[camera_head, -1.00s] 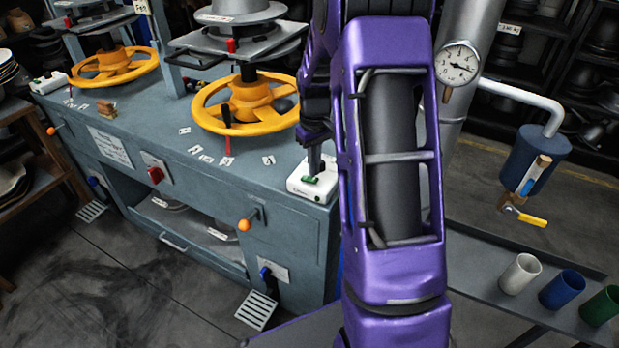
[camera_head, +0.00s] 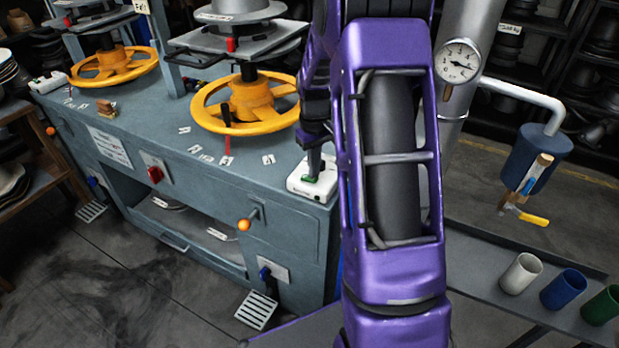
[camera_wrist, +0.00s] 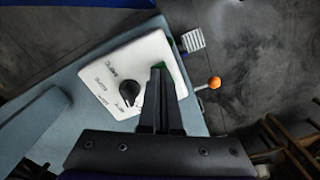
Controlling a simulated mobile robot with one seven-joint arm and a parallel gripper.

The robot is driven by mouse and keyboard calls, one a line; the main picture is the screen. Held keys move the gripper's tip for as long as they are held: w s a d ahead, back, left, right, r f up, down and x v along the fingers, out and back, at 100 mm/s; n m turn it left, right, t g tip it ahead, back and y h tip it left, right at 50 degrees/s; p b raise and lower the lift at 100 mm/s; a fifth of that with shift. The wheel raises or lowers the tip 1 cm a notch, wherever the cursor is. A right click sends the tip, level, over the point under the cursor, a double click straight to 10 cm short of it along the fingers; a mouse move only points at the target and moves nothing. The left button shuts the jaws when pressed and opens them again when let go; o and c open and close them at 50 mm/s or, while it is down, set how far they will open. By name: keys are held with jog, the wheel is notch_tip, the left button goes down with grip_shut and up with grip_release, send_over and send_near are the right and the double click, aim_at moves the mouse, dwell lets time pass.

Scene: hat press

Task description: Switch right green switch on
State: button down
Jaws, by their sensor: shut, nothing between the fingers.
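The right white switch box (camera_head: 322,191) sits on the right front corner of the blue-grey bench, with a green switch (camera_head: 308,179) on it. In the wrist view the box (camera_wrist: 104,78) also carries a black knob (camera_wrist: 130,92). Some green (camera_wrist: 171,42) shows just beyond my fingertips there. My gripper (camera_head: 313,176) is shut and empty, pointing down with its tips at the green switch. It appears to touch the switch, but the fingers hide part of it, so I cannot tell its position. The shut fingers also show in the wrist view (camera_wrist: 158,70).
A yellow handwheel (camera_head: 205,108) stands left of the box. An orange-tipped lever (camera_head: 245,225) sticks out of the bench front. Another white box (camera_head: 48,82) is at the bench's far left. White, blue and green cups stand at the lower right.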

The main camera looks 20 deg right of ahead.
jog(key=shift+f+b, duration=0.3)
jog(key=shift+f, duration=0.25)
jog(key=shift+r, duration=0.1)
jog(key=shift+r+p, duration=1.85)
jog(key=shift+r, duration=1.6)
